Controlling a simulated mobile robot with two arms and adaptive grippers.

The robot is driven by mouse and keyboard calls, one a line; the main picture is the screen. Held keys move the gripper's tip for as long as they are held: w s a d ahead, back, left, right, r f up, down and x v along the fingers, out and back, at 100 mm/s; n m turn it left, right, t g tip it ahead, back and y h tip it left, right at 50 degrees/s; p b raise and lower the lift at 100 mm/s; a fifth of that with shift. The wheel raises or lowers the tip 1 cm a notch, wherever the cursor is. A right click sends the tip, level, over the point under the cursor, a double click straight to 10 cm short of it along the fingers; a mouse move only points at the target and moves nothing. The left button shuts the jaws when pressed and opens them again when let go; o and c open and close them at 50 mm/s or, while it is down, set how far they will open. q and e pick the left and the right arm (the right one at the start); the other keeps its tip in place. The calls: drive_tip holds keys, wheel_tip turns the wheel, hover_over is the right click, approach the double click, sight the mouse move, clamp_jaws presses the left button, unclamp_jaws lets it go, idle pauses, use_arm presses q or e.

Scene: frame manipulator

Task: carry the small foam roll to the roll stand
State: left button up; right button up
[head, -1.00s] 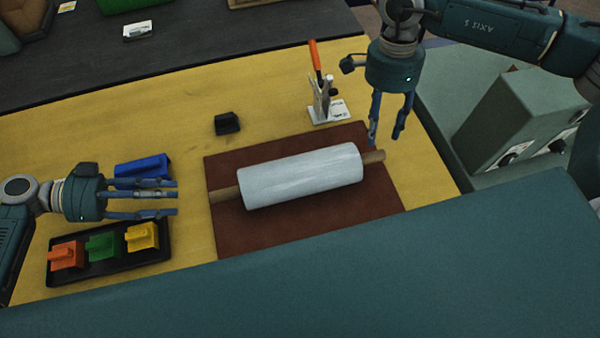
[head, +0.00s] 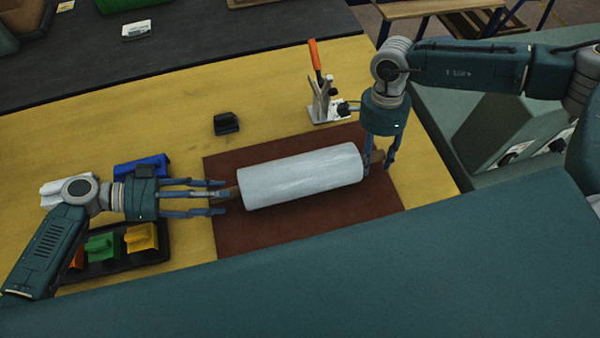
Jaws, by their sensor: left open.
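The foam roll (head: 300,176) is a pale grey-white cylinder on a wooden core, lying nearly level on a brown mat (head: 290,230). My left gripper (head: 224,196) is open, its fingers reaching from the left to the left end of the core, which shows partly between them. My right gripper (head: 378,170) points down at the right end of the core, with fingers on both sides of it; whether they press on it is unclear. I cannot make out a roll stand for certain.
A toggle clamp (head: 318,85) with an orange handle stands behind the mat, near my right gripper. A small black block (head: 227,123) lies behind the roll. A blue block (head: 142,165) and a black tray (head: 160,257) with coloured blocks are near my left arm.

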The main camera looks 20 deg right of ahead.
use_arm(q)
drive_tip(key=c, duration=0.9)
use_arm(e)
drive_tip(key=c, duration=0.9)
use_arm(q)
drive_tip(key=shift+s, duration=0.1)
clamp_jaws()
use_arm(e)
drive_tip(key=shift+s+r, duration=0.1)
clamp_jaws()
use_arm(q)
drive_tip(key=shift+a, duration=0.1)
drive_tip(key=shift+f, duration=0.1)
use_arm(e)
drive_tip(key=shift+r, duration=0.15)
